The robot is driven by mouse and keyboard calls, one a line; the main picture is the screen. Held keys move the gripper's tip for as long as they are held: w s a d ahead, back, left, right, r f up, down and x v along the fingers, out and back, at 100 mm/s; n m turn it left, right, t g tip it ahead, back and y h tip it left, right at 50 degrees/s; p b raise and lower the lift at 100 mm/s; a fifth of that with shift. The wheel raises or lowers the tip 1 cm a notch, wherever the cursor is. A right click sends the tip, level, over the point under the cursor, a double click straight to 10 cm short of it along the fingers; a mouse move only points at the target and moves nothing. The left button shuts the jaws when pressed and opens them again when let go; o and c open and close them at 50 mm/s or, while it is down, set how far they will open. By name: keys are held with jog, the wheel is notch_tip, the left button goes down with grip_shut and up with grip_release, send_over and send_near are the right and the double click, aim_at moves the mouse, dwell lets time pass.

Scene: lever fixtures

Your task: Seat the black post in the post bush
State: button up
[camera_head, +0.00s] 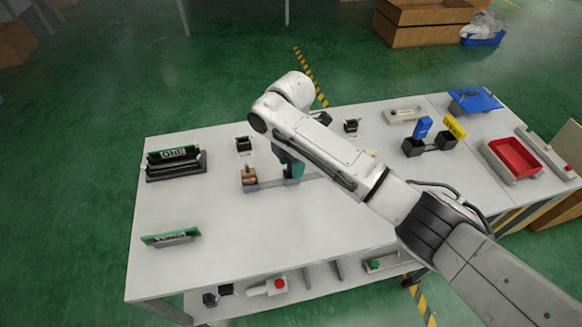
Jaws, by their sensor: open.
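My gripper (291,170) is partly hidden by my own arm, low over the middle of the table at a grey bar fixture (268,184). A copper-brown block (249,176) stands at the left end of this bar. A small black piece on a light base (243,145) stands behind and left of the gripper. A similar black piece (351,126) stands behind my arm to the right. I cannot tell which of these is the black post or the post bush. No held object can be made out.
Green-and-black racks (174,162) and a green panel on a stand (170,238) are at left. A blue-and-yellow fixture (430,140), red tray (513,158) and blue panel (474,101) are at right. The front middle of the table is clear.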

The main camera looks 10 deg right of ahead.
jog(key=shift+f, duration=0.45)
grip_shut()
